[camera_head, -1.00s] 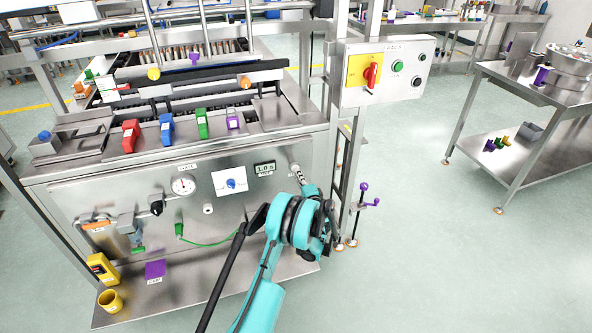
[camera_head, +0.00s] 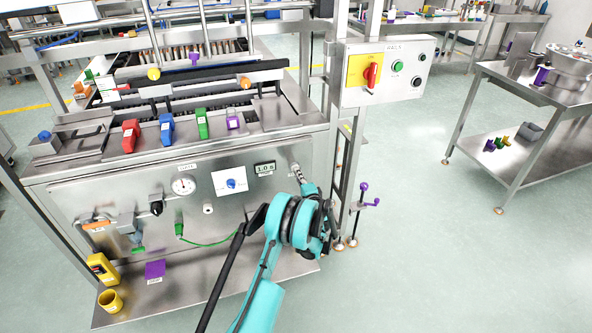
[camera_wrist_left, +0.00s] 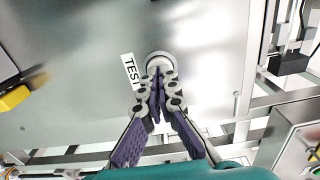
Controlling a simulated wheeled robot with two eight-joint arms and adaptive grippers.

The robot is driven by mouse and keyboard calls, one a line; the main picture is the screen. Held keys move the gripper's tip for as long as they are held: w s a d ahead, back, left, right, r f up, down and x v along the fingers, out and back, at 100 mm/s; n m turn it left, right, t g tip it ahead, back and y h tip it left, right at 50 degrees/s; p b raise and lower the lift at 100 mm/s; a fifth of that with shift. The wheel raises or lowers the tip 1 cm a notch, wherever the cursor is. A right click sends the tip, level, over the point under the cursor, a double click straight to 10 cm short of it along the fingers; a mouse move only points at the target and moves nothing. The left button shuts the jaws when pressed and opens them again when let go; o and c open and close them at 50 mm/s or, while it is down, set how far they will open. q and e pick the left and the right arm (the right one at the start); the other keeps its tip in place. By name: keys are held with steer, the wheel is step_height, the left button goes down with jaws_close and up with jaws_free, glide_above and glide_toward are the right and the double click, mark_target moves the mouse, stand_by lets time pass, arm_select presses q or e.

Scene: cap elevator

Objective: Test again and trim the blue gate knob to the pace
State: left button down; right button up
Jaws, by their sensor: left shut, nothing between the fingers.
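A small blue knob (camera_head: 231,183) sits on a white dial plate on the front panel of the machine. To its right a small display (camera_head: 264,168) reads about "1.0 s". My left gripper (camera_head: 297,172) is shut and empty at the upper right of this panel. In the left wrist view its closed fingertips (camera_wrist_left: 158,78) are at a round pale button (camera_wrist_left: 158,58) beside a TEST label (camera_wrist_left: 130,71). The tips overlap the button's lower edge; I cannot tell whether they press it. My right gripper is not in view.
A round gauge (camera_head: 183,186) and a green cable (camera_head: 212,243) are left of my arm. A switch box (camera_head: 384,72) hangs on the post at the right. A yellow cup (camera_head: 110,300) and a purple block (camera_head: 155,269) stand on the lower shelf.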

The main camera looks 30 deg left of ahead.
arm_select(q)
steer(key=shift+w+a, duration=0.35)
steer(key=shift+a, duration=0.05)
stand_by(0.4)
steer(key=shift+v, duration=2.75)
steer(key=s+d+r+n+g+h, duration=0.1)
steer(key=s+d+r+n+h, duration=0.2)
steer(key=s+d+r, duration=0.35)
steer(key=s+d+r+n+g+h, duration=0.2)
steer(key=s+d+r+h, duration=0.1)
steer(key=s+r, duration=0.5)
steer(key=s+d+n+h, duration=0.1)
steer(key=s+d+h, duration=0.3)
steer(key=s+d, duration=0.4)
steer(key=s+d+f+n+g+h, duration=0.1)
steer(key=s+d+n+h, duration=0.1)
steer(key=s+d, duration=0.7)
steer(key=s+h, duration=0.1)
steer(key=s, duration=0.5)
steer(key=shift+s+f+g+h, duration=0.3)
steer(key=shift+f+h, duration=0.05)
steer(key=shift+h, duration=0.05)
